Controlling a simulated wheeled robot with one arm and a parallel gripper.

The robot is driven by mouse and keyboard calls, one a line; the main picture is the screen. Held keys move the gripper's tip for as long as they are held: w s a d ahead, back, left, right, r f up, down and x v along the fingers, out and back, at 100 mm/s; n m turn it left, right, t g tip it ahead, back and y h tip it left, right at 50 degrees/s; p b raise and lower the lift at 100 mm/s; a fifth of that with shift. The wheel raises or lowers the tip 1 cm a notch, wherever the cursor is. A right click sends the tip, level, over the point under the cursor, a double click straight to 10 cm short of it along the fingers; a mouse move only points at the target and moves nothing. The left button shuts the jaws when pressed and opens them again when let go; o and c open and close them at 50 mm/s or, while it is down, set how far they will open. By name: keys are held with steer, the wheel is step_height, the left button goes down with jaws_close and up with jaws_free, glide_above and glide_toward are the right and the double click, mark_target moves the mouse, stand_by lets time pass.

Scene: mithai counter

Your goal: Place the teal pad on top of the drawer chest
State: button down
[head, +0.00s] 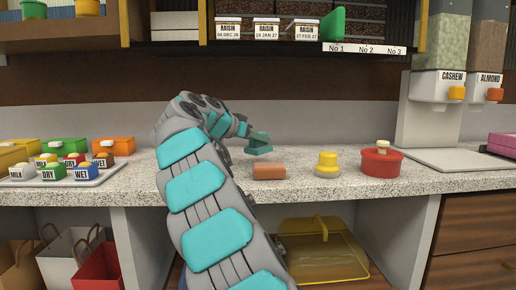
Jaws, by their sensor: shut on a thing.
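My gripper (250,136) is at the end of my arm, over the back of the speckled counter. It is shut on a dark teal piece, which looks like the teal pad (260,149); it is small and partly hidden by the fingers. It appears at or just above the counter surface; I cannot tell if it touches. No free-standing drawer chest is clear to see. Brown wooden drawer fronts (478,230) show below the counter at the right, and I cannot tell whether they are the drawer chest.
Dispensers (437,85) stand right. A tray (90,180) of labelled cubes is left. A shelf with jars (266,30) hangs above.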

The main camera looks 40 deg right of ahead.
mark_target(252, 148)
steer(key=shift+f, duration=1.8)
steer(key=shift+f, duration=0.2)
steer(key=c, duration=0.5)
jaws_free()
steer(key=shift+r, duration=0.1)
